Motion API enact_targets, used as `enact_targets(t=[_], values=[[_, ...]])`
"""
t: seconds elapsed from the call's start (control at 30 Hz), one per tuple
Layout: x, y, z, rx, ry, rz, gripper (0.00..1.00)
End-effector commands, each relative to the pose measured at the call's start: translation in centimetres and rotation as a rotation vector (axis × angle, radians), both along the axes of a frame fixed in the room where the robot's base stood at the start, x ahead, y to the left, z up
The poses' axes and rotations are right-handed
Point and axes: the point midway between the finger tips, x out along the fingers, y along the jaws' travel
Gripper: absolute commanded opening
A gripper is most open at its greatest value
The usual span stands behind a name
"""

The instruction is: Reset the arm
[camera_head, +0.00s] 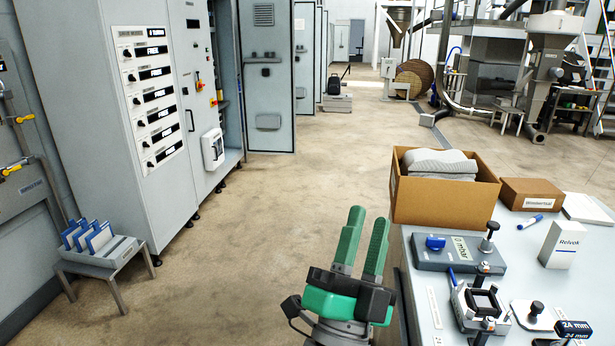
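My gripper (362,241) is at the bottom centre of the head view, with two green fingers pointing up and away. There is a narrow gap between the fingers, and nothing shows between them. It is over the floor, just left of the grey workbench (421,296), and apart from the things on it. The lower part of my arm is cut off by the bottom edge.
On the bench stand an open cardboard box (440,205) with grey cloth, a closed brown box (531,194), a white carton (562,244) and a grey device (460,253). Grey cabinets (130,110) and a small stand (98,259) are at left. The middle floor (290,200) is clear.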

Motion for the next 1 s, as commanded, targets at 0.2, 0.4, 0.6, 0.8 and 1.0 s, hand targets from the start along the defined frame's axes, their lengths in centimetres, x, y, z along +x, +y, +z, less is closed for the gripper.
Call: enact_targets(t=[0.2, 0.4, 0.6, 0.8, 1.0], values=[[-7.7, 5.0, 11.0, -0.415, 0.131, -0.077, 0.34], [-15.3, 7.0, 14.4, -0.641, 0.283, -0.215, 0.34], [-16.0, 7.3, 20.7, -0.660, 0.310, -0.225, 0.34], [-16.0, 7.4, 28.2, -0.658, 0.308, -0.218, 0.34], [-16.0, 7.5, 38.8, -0.657, 0.307, -0.210, 0.34]])
